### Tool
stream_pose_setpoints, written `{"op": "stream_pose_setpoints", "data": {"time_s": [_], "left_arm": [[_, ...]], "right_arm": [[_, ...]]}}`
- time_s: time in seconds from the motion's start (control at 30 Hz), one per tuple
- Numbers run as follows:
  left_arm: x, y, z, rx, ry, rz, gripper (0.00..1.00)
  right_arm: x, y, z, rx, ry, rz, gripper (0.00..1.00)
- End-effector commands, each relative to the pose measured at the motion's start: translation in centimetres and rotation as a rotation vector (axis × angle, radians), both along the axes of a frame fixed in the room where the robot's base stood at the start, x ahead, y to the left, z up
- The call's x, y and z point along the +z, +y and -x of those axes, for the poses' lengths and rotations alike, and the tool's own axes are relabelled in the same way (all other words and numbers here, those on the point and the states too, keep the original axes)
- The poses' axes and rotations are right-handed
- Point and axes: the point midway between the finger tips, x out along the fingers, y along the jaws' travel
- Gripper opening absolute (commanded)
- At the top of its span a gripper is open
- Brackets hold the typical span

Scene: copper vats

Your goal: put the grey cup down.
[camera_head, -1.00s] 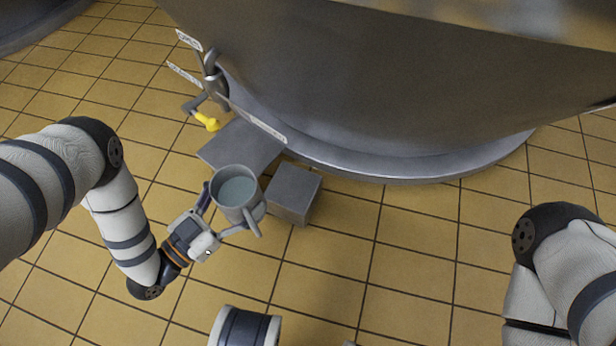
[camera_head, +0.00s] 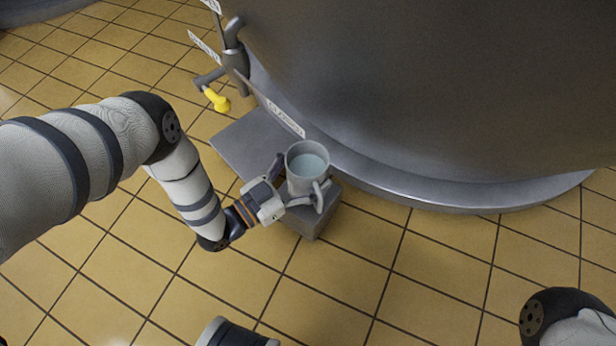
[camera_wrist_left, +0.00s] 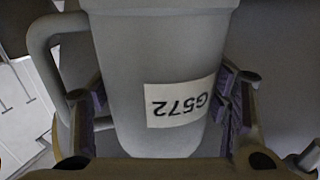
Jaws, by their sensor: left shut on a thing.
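The grey cup (camera_head: 306,168) is upright with its handle toward the front right, and pale liquid shows inside it. My left gripper (camera_head: 298,187) is shut on the cup's body, one finger on each side. In the left wrist view the cup (camera_wrist_left: 130,80) fills the middle between the finger pads and bears a white label reading G572, upside down. The cup is over the grey block (camera_head: 316,219) on the floor; I cannot tell whether it touches the block's top. Of my right arm only a link shows at the lower right; its gripper is out of view.
A large metal vat (camera_head: 430,90) with a rounded base rim stands close behind the cup. A tap with a yellow handle (camera_head: 216,99) juts out at the upper left. Tiled floor (camera_head: 420,270) in front is clear.

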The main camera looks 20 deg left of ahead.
Motion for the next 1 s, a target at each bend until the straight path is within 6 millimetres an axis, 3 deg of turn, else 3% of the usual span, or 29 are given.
{"op": "stream_pose_setpoints", "data": {"time_s": [0.03,0.1,0.47,0.5,0.57,0.6,0.93,1.0], "left_arm": [[-1.5,0.0,0.2,0.000,0.005,-0.001,0.12],[-2.1,0.0,0.2,0.000,0.003,-0.001,0.12],[-2.4,0.1,0.2,0.000,0.003,-0.001,0.12],[-2.5,0.1,0.3,-0.001,0.006,-0.002,0.71],[-2.4,0.1,0.3,-0.001,0.005,-0.003,0.85],[-2.4,0.1,0.3,-0.001,0.006,-0.002,0.89],[-2.0,0.1,0.3,-0.001,0.004,-0.002,0.89],[-2.0,0.6,1.2,0.000,0.008,-0.003,0.89]], "right_arm": [[-0.7,0.1,0.0,0.001,0.004,-0.001,0.00],[-1.0,0.1,-0.1,0.000,0.005,-0.002,0.00],[-1.1,0.2,-0.1,0.001,0.005,-0.003,0.00],[-1.2,0.2,-0.1,0.002,0.005,-0.004,0.00],[-1.1,0.2,-0.1,0.001,0.005,-0.003,0.00],[-1.1,0.2,-0.1,0.002,0.005,-0.004,0.00],[-0.8,0.2,-0.1,0.001,0.003,-0.003,0.00],[-0.5,0.1,0.0,0.000,0.002,-0.002,0.00]]}}
